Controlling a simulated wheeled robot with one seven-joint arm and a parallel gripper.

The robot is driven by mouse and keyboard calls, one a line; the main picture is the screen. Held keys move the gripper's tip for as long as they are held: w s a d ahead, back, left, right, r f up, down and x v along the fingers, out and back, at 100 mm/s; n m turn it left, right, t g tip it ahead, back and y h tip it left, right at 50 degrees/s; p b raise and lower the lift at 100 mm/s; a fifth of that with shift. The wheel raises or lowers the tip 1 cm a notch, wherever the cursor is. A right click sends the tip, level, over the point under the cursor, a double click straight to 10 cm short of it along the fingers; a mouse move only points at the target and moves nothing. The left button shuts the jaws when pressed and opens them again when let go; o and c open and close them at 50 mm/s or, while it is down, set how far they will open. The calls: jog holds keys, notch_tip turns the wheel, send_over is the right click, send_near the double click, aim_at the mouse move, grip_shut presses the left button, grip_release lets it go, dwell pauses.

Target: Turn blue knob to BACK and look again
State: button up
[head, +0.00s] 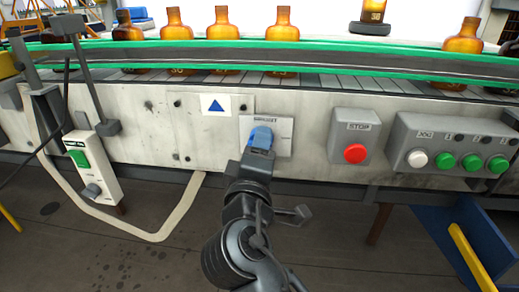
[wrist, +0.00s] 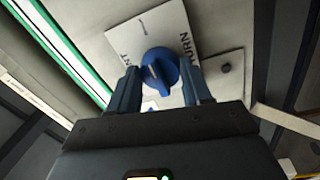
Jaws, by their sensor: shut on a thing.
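The blue knob (wrist: 160,70) sits on a pale label plate (wrist: 180,32) in the wrist view. Its white pointer line shows, but which label it is set to I cannot tell. Parts of printed words show on the plate, one ending in "TURN". My gripper (wrist: 162,90) has one blue finger on each side of the knob and is shut on it. In the head view my gripper (head: 261,140) is at the plate (head: 283,132) on the conveyor's front panel. The knob is mostly hidden there by blue finger parts.
A red STOP button (head: 355,154) and a box with white and green buttons (head: 445,160) are to the right. A blue triangle sign (head: 214,106) is to the left, with a white switch box (head: 92,165) farther left. Amber bottles (head: 223,24) stand on the green-edged conveyor (head: 320,58) above.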

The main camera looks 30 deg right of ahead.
jog(key=o, duration=1.1)
jog(key=shift+c, duration=0.2)
jog(key=v, duration=0.7)
jog(key=shift+s+a, duration=0.2)
jog(key=shift+s, duration=0.15)
jog(key=shift+f, duration=0.1)
